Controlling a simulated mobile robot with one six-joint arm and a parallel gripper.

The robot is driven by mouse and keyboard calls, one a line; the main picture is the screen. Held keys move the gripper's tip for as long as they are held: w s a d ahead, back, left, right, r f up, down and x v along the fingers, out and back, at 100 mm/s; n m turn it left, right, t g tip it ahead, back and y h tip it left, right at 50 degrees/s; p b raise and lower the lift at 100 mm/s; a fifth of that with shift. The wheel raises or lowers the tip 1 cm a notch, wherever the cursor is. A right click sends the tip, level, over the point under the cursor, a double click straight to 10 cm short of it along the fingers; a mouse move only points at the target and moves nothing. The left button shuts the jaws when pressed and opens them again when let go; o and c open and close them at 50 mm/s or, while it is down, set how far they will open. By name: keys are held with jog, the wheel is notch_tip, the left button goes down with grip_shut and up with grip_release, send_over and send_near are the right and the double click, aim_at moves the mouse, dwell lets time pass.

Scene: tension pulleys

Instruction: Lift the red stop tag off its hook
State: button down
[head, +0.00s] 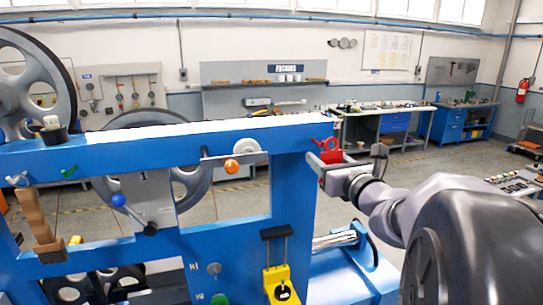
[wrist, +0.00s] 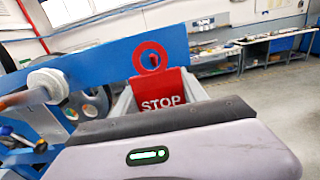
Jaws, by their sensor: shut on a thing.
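The red stop tag (head: 331,157) is at the right end of the blue machine's top beam in the head view. It has a ring on top and a plate with white STOP lettering, clear in the wrist view (wrist: 168,88). My gripper (head: 328,166) reaches in from the right and is shut on the tag's plate; in the wrist view the fingers (wrist: 160,95) flank it. The ring stands above the fingers, in front of the beam end. A small peg shows inside the ring; I cannot tell whether the ring still bears on it.
The blue frame (head: 292,190) stands close left of my gripper, with large grey wheels (head: 150,130), an orange knob (head: 231,166) and a blue knob (head: 118,200). A white roller (wrist: 48,82) is near left in the wrist view. Open floor lies behind, before the workbenches (head: 385,122).

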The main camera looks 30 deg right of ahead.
jog(key=shift+w+f, duration=0.15)
jog(key=v, duration=0.2)
jog(key=shift+s+a+r, duration=0.1)
jog(key=shift+s+r, duration=0.15)
jog(key=shift+s, duration=0.05)
jog(key=shift+f, duration=0.2)
jog(key=shift+v, duration=0.8)
